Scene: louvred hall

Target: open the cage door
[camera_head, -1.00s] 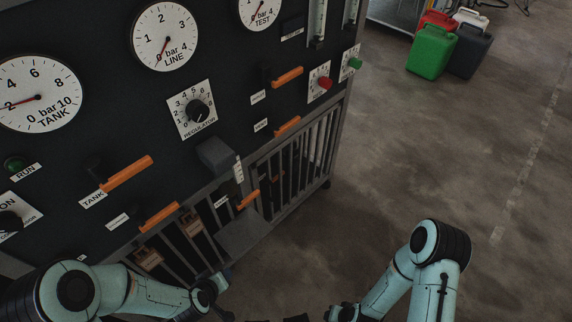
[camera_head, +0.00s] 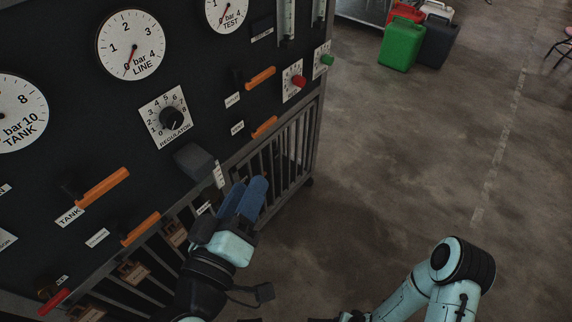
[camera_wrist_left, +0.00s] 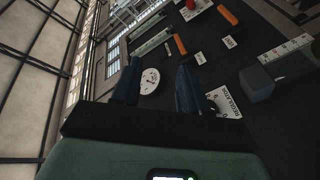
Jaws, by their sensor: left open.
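The cage (camera_head: 285,158) is the dark barred section under the black panel, and its bars look upright and closed. I cannot tell which part of it is the door. My left gripper (camera_head: 245,196) is in front of the cage's upper edge, just below the grey block, with its blue fingers pointing up and away. It hides the middle of the cage. In the left wrist view the fingers (camera_wrist_left: 158,88) are apart with nothing between them, and the panel lies beyond. My right arm shows at the lower right; its gripper is out of view.
The panel carries the regulator knob (camera_head: 171,118), a grey block (camera_head: 194,161), orange levers (camera_head: 102,187) and gauges (camera_head: 130,45). Tagged items (camera_head: 134,271) hang at the cage's left. Green (camera_head: 402,46) and dark canisters (camera_head: 438,42) stand at the back.

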